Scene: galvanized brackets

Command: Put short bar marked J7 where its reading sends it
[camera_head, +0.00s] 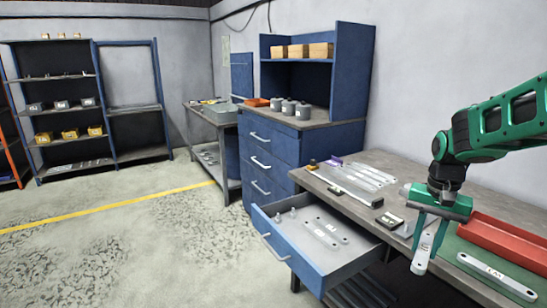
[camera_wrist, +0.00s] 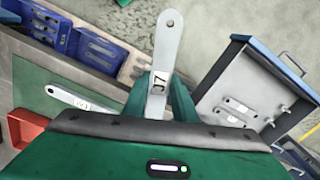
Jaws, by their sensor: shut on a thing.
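The short bar marked J7 (camera_wrist: 166,52) is pale metal with a hole at its outer end. My gripper (camera_wrist: 160,97) is shut on it, and the bar sticks out past the fingers. In the head view my gripper (camera_head: 433,228) is above the bench's front edge, with the bar (camera_head: 421,256) hanging down, slightly tilted. An open blue drawer (camera_head: 285,259) is to the left of it, with flat marked bars (camera_head: 325,233) and upright pegs inside. The drawer (camera_wrist: 213,88) also shows at the right in the wrist view.
Another marked bar (camera_head: 497,274) lies on a green mat (camera_head: 470,250) beside a red tray (camera_head: 510,243). Several long bars (camera_head: 365,173) and small tools lie further back on the bench. A blue bin (camera_wrist: 70,38) holding bars shows in the wrist view. Floor left of the drawer is clear.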

